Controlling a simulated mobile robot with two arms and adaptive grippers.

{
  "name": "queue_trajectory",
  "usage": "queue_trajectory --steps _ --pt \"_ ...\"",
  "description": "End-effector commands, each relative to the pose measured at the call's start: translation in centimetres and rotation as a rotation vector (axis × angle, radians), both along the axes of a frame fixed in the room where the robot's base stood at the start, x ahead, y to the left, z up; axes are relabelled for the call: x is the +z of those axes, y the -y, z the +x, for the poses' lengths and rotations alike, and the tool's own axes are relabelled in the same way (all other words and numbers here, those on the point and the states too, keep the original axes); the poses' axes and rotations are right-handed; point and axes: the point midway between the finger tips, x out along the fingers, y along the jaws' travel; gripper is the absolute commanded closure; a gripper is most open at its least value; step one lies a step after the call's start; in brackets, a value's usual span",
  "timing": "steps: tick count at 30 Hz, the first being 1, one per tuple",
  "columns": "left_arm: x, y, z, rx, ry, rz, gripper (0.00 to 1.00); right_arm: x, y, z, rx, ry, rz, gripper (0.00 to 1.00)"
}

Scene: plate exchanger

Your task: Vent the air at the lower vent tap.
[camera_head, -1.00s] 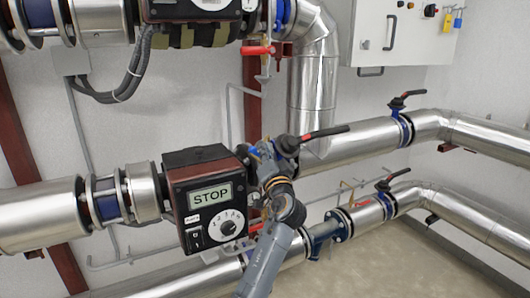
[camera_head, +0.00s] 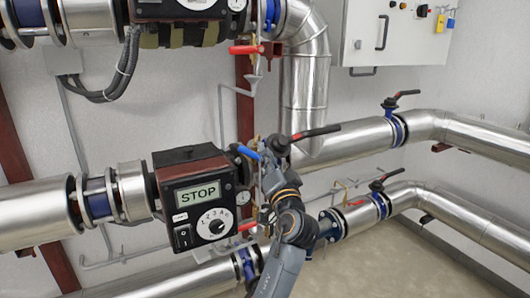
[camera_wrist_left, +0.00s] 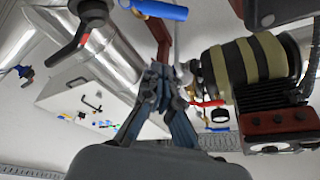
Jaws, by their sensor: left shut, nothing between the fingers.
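A tap with a blue lever (camera_head: 248,152) sits right of the lower pump, close beside my left gripper. A red-handled tap (camera_head: 254,50) sits higher, above a small funnel (camera_head: 253,80). Another red handle (camera_head: 247,226) shows low beside the pump, partly behind my arm. I cannot tell for certain which is the lower vent tap. My left gripper (camera_head: 264,152) is shut and empty, in front of the pipework. In the left wrist view its fingers (camera_wrist_left: 158,72) are together, with the blue lever (camera_wrist_left: 160,10) beyond and a red lever (camera_wrist_left: 207,103) to the right. My right gripper is not in view.
The lower pump (camera_head: 200,194) shows STOP, left of my arm. A black-levered valve (camera_head: 300,138) stands close right of my gripper. Silver pipes (camera_head: 350,141) cross the room. A white cabinet (camera_head: 395,30) hangs at upper right. The floor (camera_head: 400,265) at lower right is clear.

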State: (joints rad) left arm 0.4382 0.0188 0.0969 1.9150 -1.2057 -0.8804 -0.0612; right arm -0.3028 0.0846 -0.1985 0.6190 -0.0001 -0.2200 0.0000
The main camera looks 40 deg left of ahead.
Motion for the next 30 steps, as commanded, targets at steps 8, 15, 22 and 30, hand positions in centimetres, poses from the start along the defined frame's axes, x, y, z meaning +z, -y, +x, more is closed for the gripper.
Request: queue_trajectory --steps 8,15,22,30 --pt "1.3 -0.2 1.0 0.116 -0.004 -0.132 1.00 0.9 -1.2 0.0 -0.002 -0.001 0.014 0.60" --pt "4.4 1.2 3.1 0.314 -0.037 -0.385 1.00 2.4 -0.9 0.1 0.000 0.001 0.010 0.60" --pt "5.5 2.3 3.5 0.378 -0.054 -0.460 1.00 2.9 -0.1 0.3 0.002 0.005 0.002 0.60" --pt "4.8 -1.9 4.4 0.381 -0.055 -0.457 1.00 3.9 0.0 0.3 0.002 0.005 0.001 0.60"
